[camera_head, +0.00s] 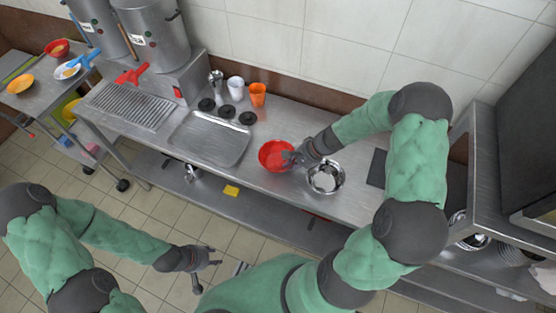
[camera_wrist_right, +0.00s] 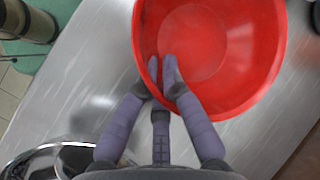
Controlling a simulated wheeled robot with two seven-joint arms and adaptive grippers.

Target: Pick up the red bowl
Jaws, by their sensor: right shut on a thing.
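The red bowl (camera_head: 271,155) is on or just above the steel counter, left of a steel bowl. My right gripper (camera_head: 292,157) reaches its right rim. In the right wrist view the red bowl (camera_wrist_right: 235,45) appears large and empty, with its opening facing the camera. The fingers of my right gripper (camera_wrist_right: 168,80) are closed on its near rim, with fingertips showing inside the wall. I cannot tell whether the bowl's base touches the counter. My left gripper (camera_head: 205,262) is empty and open, low over the floor at the lower left.
A steel bowl (camera_head: 326,177) stands right of the red bowl; its rim (camera_wrist_right: 40,155) shows at the lower left of the wrist view. A metal tray (camera_head: 208,138) lies to the left. Cups, including an orange one (camera_head: 258,94), and black discs (camera_head: 227,111) stand behind.

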